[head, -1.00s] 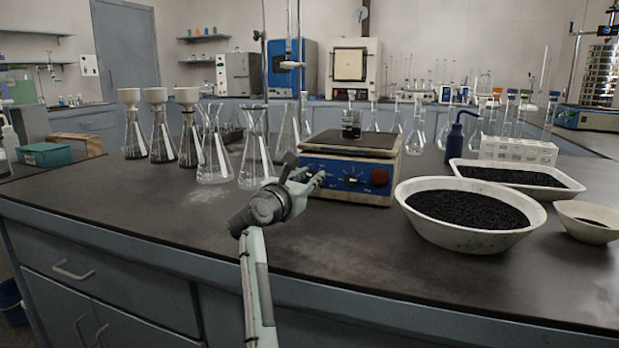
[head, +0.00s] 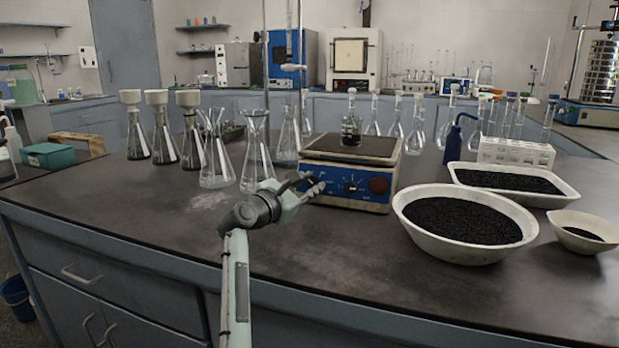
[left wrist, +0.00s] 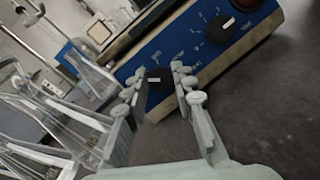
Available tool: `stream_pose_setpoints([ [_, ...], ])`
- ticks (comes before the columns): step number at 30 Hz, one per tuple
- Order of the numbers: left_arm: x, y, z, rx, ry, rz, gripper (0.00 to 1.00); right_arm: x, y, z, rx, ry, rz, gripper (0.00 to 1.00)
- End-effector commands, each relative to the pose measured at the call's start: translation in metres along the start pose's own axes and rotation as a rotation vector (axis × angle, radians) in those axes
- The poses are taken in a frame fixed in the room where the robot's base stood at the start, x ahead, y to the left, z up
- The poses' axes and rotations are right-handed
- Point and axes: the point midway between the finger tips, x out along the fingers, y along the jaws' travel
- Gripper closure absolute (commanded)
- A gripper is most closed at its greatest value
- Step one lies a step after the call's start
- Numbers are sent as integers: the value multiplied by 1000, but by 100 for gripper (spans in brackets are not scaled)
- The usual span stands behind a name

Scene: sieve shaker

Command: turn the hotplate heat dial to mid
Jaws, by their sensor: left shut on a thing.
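The hotplate (head: 345,176) stands on the bench with a blue front panel, a dark flat top and a small flask (head: 351,131) with dark contents on it. Its front carries a black middle dial (head: 350,187) and a red knob (head: 380,185). My left gripper (head: 314,186) is at the left end of the panel. In the left wrist view its two fingers are on either side of a black left dial (left wrist: 158,85) with a pale mark, and are shut on it. The panel's printing is too small to read. My right gripper is not in view.
Glass flasks (head: 256,155) stand close to the left of the hotplate. A white bowl of black granules (head: 410,225) sits at its right front, with a white tray (head: 560,197) behind. The bench (head: 150,220) is clear at the front left.

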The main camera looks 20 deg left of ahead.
Motion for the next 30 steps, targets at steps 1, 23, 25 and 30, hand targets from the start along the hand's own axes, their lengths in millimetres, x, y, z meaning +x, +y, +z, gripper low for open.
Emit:
stream_pose_setpoints([
  [1,0,3,4,38,6,-17,100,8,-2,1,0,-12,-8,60],
  [23,1,4,2,685,28,-278,100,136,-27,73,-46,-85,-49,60],
  [25,1,4,2,747,29,-302,100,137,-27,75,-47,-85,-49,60],
  [30,1,4,2,893,35,-362,100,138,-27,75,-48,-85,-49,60],
])
